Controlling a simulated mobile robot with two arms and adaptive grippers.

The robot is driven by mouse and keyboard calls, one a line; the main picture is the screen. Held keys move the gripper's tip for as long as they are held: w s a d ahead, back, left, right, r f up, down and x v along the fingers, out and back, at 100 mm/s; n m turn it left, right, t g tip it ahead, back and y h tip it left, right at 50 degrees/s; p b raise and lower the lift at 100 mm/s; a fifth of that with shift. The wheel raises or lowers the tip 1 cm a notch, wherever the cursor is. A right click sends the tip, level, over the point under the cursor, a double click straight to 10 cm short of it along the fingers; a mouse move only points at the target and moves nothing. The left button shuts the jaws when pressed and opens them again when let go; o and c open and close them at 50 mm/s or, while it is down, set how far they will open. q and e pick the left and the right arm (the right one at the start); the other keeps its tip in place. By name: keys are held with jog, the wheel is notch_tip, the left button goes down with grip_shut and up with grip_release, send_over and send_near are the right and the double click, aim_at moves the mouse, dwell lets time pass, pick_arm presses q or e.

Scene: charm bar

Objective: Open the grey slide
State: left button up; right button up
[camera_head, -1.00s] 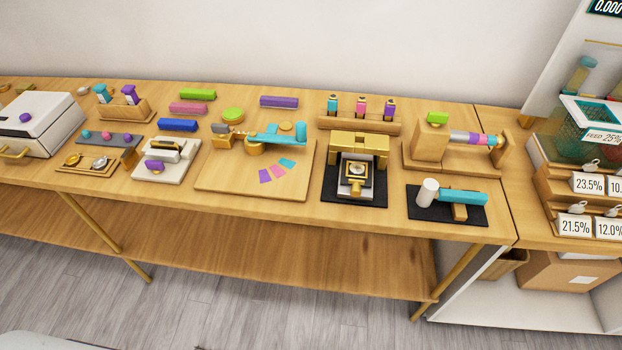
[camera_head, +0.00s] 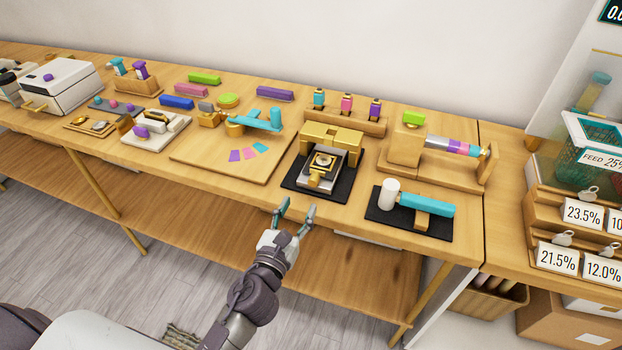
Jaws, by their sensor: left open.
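A grey slide (camera_head: 318,177) with a gold knob-like front sits under a gold bridge-shaped block (camera_head: 334,136) on a black mat (camera_head: 341,193). A square gold piece with a dark ring lies on top of the slide. My left gripper (camera_head: 297,207) is open and empty. In the picture it is just below the mat, by the table's front edge, with its fingers pointing up toward the slide. It appears apart from the slide. My right gripper is not in view.
A wooden board (camera_head: 205,160) with coloured swatches is to the left.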

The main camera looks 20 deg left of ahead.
aim_at(312, 182)
pick_arm(q)
jog(key=w, duration=0.9)
jog(key=shift+d+p, duration=0.3)
jog(key=shift+p, duration=0.1)
grip_shut()
